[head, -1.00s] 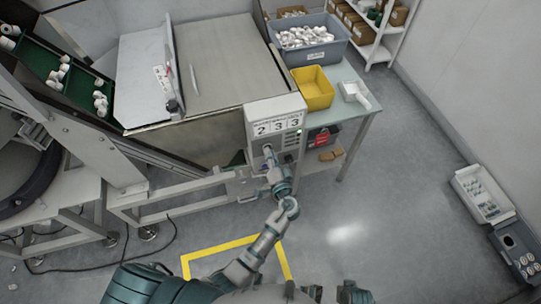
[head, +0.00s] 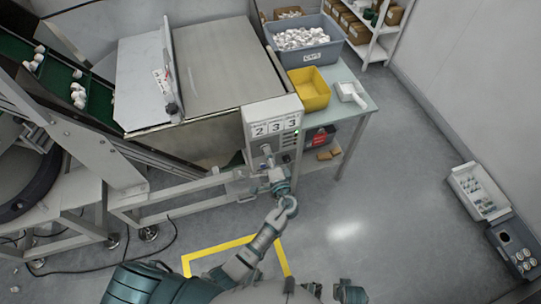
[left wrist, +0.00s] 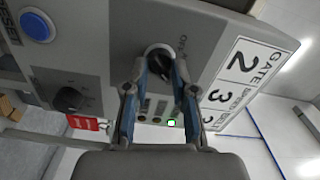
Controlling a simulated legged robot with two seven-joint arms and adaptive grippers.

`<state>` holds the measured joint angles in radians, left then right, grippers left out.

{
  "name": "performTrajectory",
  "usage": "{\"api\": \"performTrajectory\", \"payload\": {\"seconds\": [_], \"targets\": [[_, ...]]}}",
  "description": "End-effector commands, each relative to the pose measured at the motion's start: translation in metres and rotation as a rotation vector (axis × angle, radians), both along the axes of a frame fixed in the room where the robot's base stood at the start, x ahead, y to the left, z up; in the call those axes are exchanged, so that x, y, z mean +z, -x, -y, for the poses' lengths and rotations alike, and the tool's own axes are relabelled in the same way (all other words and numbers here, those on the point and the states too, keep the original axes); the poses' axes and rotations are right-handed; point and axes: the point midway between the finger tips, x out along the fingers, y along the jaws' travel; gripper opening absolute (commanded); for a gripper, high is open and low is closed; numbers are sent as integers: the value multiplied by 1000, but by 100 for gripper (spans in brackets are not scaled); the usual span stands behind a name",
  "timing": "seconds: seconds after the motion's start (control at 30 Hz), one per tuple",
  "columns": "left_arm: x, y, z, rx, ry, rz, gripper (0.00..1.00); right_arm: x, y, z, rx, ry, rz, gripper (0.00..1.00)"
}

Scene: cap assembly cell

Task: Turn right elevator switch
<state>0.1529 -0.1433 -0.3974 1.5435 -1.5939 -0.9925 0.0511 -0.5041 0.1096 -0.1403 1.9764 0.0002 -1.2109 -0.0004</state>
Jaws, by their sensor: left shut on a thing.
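A second black knob (left wrist: 70,98) and a blue button (left wrist: 37,26) are on the same panel, apart from the gripper. A small green light (left wrist: 171,123) glows on the panel. My right gripper does not show.
A table (head: 362,92) right of the box carries a yellow bin (head: 309,90), a grey bin of white caps (head: 305,56) and a white scoop (head: 351,92). A green conveyor (head: 55,75) with caps is at left.

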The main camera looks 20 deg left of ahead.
Motion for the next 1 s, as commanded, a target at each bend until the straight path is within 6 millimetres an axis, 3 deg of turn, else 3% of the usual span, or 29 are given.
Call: {"api": "performTrajectory", "payload": {"seconds": [0.13,0.17,0.27,0.67,1.0], "targets": [[5,-3,-7,11,-8,8,0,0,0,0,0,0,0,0],[5,-3,-7,11,-8,8,33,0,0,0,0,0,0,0],[5,-3,-8,12,-7,9,56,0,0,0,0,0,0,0],[2,10,7,7,-4,3,56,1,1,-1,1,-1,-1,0],[-1,69,45,9,-4,0,56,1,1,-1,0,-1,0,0]]}}
